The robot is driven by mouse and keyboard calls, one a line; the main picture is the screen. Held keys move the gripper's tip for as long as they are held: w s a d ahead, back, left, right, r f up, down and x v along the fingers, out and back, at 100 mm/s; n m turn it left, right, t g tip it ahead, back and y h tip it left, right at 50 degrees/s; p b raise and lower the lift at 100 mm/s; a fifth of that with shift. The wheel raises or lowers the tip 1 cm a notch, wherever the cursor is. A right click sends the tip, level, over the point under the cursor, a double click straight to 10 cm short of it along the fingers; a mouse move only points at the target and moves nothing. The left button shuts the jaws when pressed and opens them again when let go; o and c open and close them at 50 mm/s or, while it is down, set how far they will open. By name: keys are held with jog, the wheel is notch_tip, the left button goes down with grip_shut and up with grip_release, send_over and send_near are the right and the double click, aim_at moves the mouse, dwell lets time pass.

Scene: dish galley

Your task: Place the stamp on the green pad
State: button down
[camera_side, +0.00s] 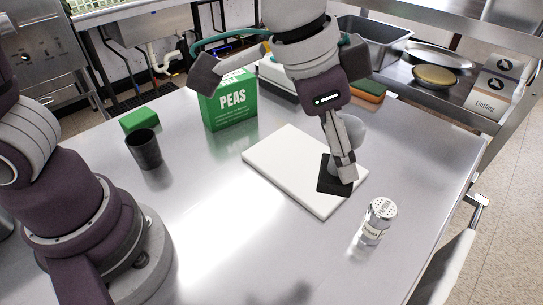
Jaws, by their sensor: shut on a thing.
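My gripper (347,178) is over the right part of the white board, pointing down, with its fingers shut on a dark, flat, square-based thing (327,176) that I take for the stamp. The fingers hide part of it, and I cannot tell whether it touches the board or is just above it. A green block (139,119), which looks like the green pad, lies flat on the table at the far left, behind a dark cup and well apart from my gripper.
The white board (273,165) lies mid-table. A green PEAS box (230,107) stands behind it, the dark cup (144,149) at left, a metal shaker (377,222) at front right. A green-topped sponge (371,88) lies at the back.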

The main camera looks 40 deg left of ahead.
jog(key=w+a+n+t+y, duration=0.1)
jog(key=w+a+n, duration=0.2)
jog(key=w+a, duration=0.3)
jog(key=w+a+n+y, duration=0.1)
jog(key=w+a+n, duration=0.25)
jog(key=a, duration=0.55)
jog(key=n+g+y, duration=0.2)
jog(key=n+y, duration=0.3)
jog(key=n, duration=1)
send_over(138, 113)
jog(key=s+d, duration=0.1)
jog(key=shift+m, duration=0.35)
notch_tip(138, 113, down, 15)
jog(key=shift+w+d+f, duration=0.1)
jog(key=shift+w, duration=0.05)
jog(key=shift+f, duration=0.1)
jog(key=c, duration=0.8)
grip_release()
